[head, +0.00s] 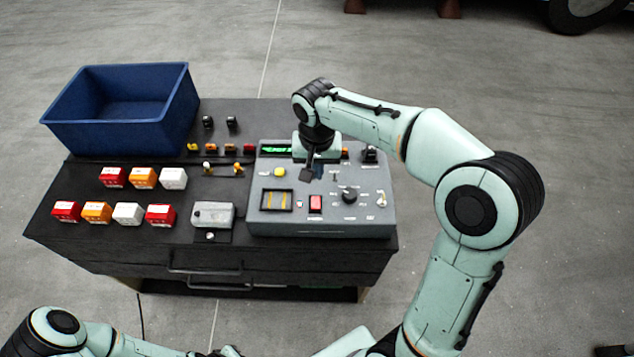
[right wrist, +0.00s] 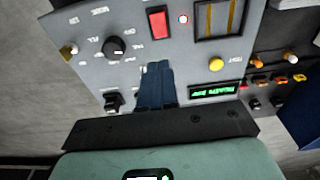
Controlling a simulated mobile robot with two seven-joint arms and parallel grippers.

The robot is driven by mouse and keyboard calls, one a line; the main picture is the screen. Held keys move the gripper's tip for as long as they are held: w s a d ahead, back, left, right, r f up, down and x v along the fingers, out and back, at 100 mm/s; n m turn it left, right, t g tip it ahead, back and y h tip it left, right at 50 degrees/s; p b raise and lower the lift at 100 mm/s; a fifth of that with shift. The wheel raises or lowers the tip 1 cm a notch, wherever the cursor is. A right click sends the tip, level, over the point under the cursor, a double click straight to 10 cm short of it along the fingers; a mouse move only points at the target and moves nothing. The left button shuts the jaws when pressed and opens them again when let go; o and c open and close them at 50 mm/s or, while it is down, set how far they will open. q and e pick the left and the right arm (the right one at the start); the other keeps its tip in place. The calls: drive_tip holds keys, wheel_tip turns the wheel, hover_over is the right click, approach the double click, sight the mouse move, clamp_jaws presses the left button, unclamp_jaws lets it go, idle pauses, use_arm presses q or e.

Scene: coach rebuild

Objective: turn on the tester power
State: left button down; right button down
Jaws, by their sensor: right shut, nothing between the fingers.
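The tester is a grey box (head: 330,229) at the right of the dark bench. Its panel carries a red rocker switch (head: 315,203), which also shows in the right wrist view (right wrist: 157,23), with a small glowing red light (right wrist: 183,19) beside it. A dark knob (head: 349,194) and a small toggle (head: 383,200) are to its right. The display (right wrist: 213,91) shows green text. My right gripper (head: 307,173) is shut and empty over the panel, behind the rocker in the head view. Its fingers (right wrist: 158,67) point at the panel; contact cannot be told. My left gripper is out of view.
A blue bin (head: 120,131) stands at the bench's back left. Several red, orange and white blocks (head: 127,213) sit at the left. A small grey box (head: 212,214) is beside the tester. A yellow button (head: 280,171) is on the panel.

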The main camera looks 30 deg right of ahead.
drive_tip(key=r, duration=0.5)
drive_tip(key=shift+w+d+r, duration=0.15)
drive_tip(key=shift+d+r, duration=0.1)
drive_tip(key=shift+d, duration=0.1)
